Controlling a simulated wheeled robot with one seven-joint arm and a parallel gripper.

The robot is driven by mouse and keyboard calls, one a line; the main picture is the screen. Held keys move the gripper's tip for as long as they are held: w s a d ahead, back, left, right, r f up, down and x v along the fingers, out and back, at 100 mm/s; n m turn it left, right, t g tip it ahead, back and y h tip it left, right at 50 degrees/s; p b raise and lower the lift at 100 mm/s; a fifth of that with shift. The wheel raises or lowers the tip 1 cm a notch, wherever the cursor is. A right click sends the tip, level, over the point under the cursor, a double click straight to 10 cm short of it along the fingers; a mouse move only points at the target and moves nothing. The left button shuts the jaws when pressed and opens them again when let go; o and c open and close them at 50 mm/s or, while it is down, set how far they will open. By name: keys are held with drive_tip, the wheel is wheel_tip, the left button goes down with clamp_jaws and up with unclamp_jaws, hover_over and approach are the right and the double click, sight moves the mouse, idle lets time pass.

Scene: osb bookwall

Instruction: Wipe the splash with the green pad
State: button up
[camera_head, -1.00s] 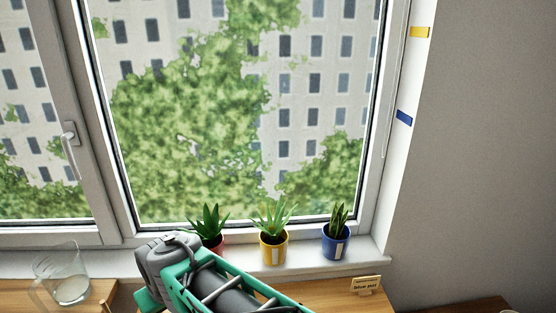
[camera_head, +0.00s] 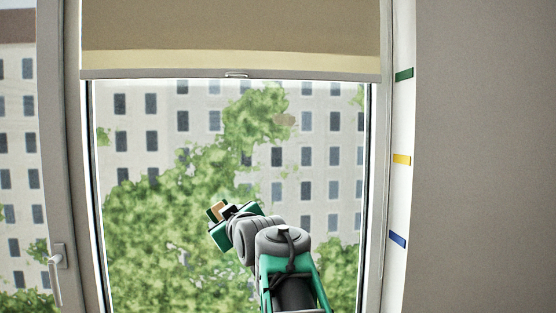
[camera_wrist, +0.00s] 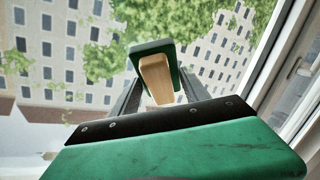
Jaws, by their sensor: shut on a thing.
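A faint brownish splash (camera_head: 284,120) shows on the upper part of the window pane, right of the middle. My gripper (camera_head: 222,213) is in front of the pane, lower and to the left of the splash in the head view. It is shut on the wooden handle of the green pad (camera_wrist: 150,47). The handle (camera_wrist: 157,80) sits between the two dark fingers in the wrist view. The pad is beyond the fingertips, and the pane lies behind it. I cannot tell whether the pad touches the glass. I cannot make out the splash in the wrist view.
A beige roller blind (camera_head: 230,35) covers the top of the window, its lower bar above the splash. The window frame (camera_head: 377,190) is on the right, with green, yellow (camera_head: 401,159) and blue tags on the reveal. A window handle (camera_head: 56,275) is at lower left.

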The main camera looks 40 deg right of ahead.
drive_tip(key=s+d+r+t+h+p, duration=0.15)
drive_tip(key=s+d+r, duration=0.3)
drive_tip(key=r, duration=0.75)
drive_tip(key=s+d+r+t+h+p, duration=0.1)
drive_tip(key=s+d+r+t+h, duration=0.25)
drive_tip(key=r, duration=0.85)
drive_tip(key=shift+y, duration=0.9)
drive_tip(key=shift+w+d+f+p, duration=0.15)
drive_tip(key=shift+w+d+p, duration=0.8)
drive_tip(key=shift+w+d+f+p, duration=0.1)
drive_tip(key=shift+w+d+p, duration=0.8)
drive_tip(key=shift+w+d, duration=0.05)
drive_tip(key=shift+w+d+p, duration=0.3)
drive_tip(key=shift+w+d, duration=0.3)
drive_tip(key=shift+w, duration=0.2)
drive_tip(key=shift+s+d+b, duration=0.15)
drive_tip(key=shift+s+d, duration=0.45)
drive_tip(key=shift+d, duration=0.15)
drive_tip(key=shift+s+d+b, duration=0.15)
drive_tip(key=shift+s+d, duration=0.4)
drive_tip(key=shift+d, duration=0.2)
drive_tip(key=shift+s+d, duration=0.5)
drive_tip(key=shift+d, duration=0.3)
drive_tip(key=shift+s+d, duration=0.45)
drive_tip(key=shift+d, duration=0.35)
drive_tip(key=shift+f+b, duration=0.15)
drive_tip(key=shift+b, duration=0.15)
